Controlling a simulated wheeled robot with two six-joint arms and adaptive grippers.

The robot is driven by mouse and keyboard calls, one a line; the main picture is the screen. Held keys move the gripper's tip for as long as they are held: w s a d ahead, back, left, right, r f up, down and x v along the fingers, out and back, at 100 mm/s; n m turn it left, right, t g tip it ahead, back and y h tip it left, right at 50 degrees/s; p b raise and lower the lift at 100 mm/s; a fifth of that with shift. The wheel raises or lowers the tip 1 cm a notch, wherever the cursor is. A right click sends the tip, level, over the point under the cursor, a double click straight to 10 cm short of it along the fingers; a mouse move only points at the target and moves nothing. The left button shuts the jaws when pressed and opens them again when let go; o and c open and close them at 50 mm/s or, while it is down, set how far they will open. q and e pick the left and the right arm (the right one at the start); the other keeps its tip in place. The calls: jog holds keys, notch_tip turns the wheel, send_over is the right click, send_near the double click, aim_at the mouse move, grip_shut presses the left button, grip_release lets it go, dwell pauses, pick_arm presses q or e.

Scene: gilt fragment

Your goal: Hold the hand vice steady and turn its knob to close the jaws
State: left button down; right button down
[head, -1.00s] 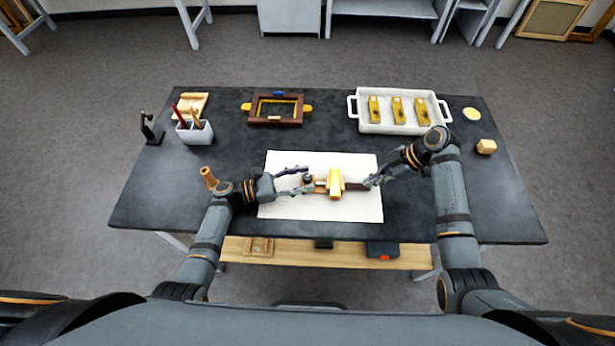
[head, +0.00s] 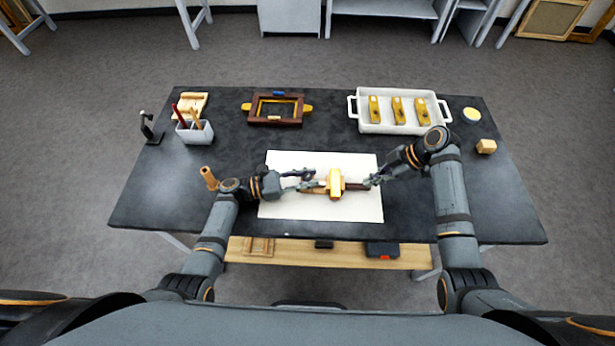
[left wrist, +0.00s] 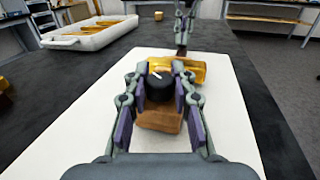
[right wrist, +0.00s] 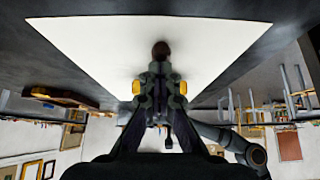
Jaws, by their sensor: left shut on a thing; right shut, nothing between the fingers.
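The hand vice lies on the white mat (head: 350,213), with a gold jaw piece (head: 335,183), a brown block (left wrist: 160,118) and a black knob (left wrist: 159,88) bearing a white mark. My left gripper (head: 309,180) is shut on the knob, one finger on each side in the left wrist view. My right gripper (head: 371,182) is shut with nothing gripped, at the end of the vice's dark bar (head: 355,186). In the right wrist view its fingers (right wrist: 160,72) are close together and hide much of the vice. Whether they touch the bar is unclear.
A white tray (head: 386,128) with several gold pieces stands at the back right. A brown frame (head: 274,121) lies at the back. A pen cup (head: 195,133) and a wooden peg (head: 209,178) stand at the left. The table's front is clear.

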pick_arm(q)
jog(key=shift+m+g, duration=0.4)
jog(key=shift+g, duration=0.2)
pick_arm(e)
jog(key=shift+f, duration=0.1)
pick_arm(q)
jog(key=c, duration=1.1)
grip_release()
jog(key=a, duration=0.4)
jog(key=s+a, duration=0.1)
jog(key=a, duration=0.3)
jog(key=s+a, duration=0.1)
jog(key=a, duration=0.3)
jog(key=shift+s, duration=0.25)
jog(key=shift+d, duration=0.1)
